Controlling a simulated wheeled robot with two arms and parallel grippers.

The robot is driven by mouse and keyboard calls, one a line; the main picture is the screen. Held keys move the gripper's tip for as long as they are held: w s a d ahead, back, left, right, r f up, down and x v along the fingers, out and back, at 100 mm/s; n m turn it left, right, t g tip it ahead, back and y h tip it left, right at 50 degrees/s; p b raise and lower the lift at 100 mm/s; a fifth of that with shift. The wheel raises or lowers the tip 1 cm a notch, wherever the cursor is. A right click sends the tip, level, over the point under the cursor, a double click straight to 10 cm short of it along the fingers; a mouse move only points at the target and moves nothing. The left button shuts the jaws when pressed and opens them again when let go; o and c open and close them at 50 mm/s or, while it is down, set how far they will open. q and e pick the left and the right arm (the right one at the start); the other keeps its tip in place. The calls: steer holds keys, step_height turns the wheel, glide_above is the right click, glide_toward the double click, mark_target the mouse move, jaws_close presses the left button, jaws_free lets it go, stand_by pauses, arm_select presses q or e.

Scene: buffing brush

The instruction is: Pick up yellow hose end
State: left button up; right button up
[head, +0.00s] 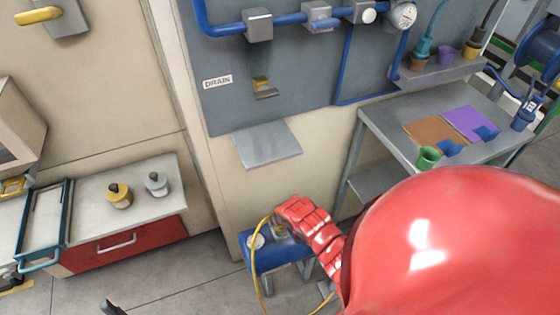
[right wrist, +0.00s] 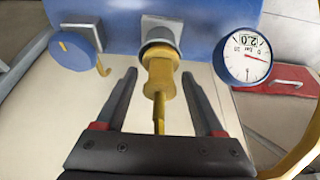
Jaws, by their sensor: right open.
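The yellow hose end (right wrist: 160,72) sits in a grey round socket on a blue unit in the right wrist view. Its yellow hose runs toward the camera, and the hose also shows hanging down in the head view (head: 261,285). My right gripper (right wrist: 159,78) is open, with one dark finger on each side of the hose end and a visible gap on both sides. In the head view my red right gripper (head: 278,226) is over the small blue unit and hides the hose end. A small dark piece at the bottom edge may be part of my left gripper (head: 111,307).
The blue unit (head: 270,258) carries a pressure gauge (right wrist: 248,55) to the right of the socket and a blue round knob (right wrist: 75,52) to the left in the right wrist view. A grey side table (head: 390,135) stands at right, and a red-drawer cabinet (head: 125,243) at left.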

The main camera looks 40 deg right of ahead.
jaws_close()
stand_by(0.4)
steer(key=shift+w, duration=0.1)
